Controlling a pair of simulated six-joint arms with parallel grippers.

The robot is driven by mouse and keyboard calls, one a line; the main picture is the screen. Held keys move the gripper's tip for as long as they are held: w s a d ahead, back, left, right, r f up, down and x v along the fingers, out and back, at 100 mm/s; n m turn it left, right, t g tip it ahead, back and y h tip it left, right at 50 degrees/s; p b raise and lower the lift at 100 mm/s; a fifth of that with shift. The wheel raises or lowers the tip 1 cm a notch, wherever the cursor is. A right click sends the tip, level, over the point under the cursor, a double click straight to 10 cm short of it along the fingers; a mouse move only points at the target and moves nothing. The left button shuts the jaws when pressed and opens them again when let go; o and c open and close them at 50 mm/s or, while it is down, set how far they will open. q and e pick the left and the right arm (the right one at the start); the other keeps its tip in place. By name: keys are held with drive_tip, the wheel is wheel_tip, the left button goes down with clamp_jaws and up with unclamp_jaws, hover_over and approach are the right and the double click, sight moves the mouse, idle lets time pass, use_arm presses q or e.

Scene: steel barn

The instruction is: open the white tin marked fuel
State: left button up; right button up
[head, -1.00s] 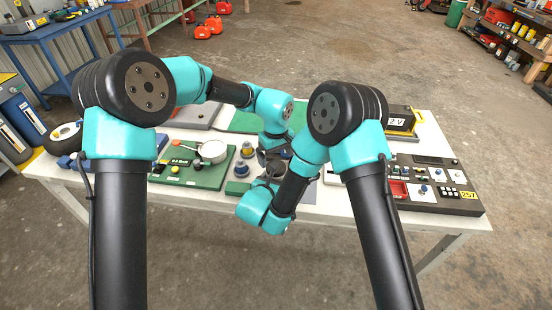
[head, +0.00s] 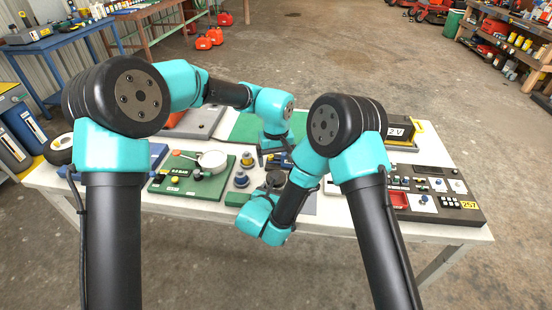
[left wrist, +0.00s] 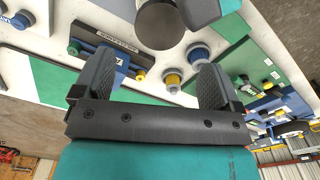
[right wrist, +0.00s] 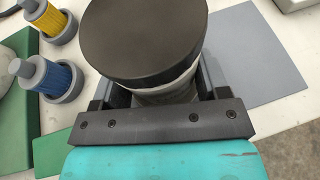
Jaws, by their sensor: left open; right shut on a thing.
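The tin (right wrist: 165,96) is pale, with a wide dark round lid (right wrist: 143,38) on top, in the right wrist view. My right gripper (right wrist: 160,88) is shut around the tin's body below the lid. In the head view the lid (head: 275,178) shows beside my right gripper, and most of the tin is hidden. My left gripper (head: 274,156) is open, just behind and above the tin. In the left wrist view my left gripper (left wrist: 158,75) has its fingers apart with nothing between them. A dark round end (left wrist: 157,24), seemingly the lid, lies beyond them. The fuel marking is not visible.
Blue and yellow plugs (head: 242,179) stand left of the tin. A green board (head: 187,186) with a white round part (head: 212,160) lies further left. A control panel (head: 435,190) and a black-and-yellow box (head: 400,130) are on the right. A grey mat (right wrist: 260,60) beside the tin is bare.

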sight(276, 188)
use_arm(q)
drive_tip(key=shift+f, duration=0.1)
drive_tip(key=shift+f, duration=3.95)
drive_tip(key=c, duration=0.9)
drive_tip(key=shift+n, duration=1.7)
drive_tip(key=o, duration=1)
drive_tip(key=shift+r, duration=0.1)
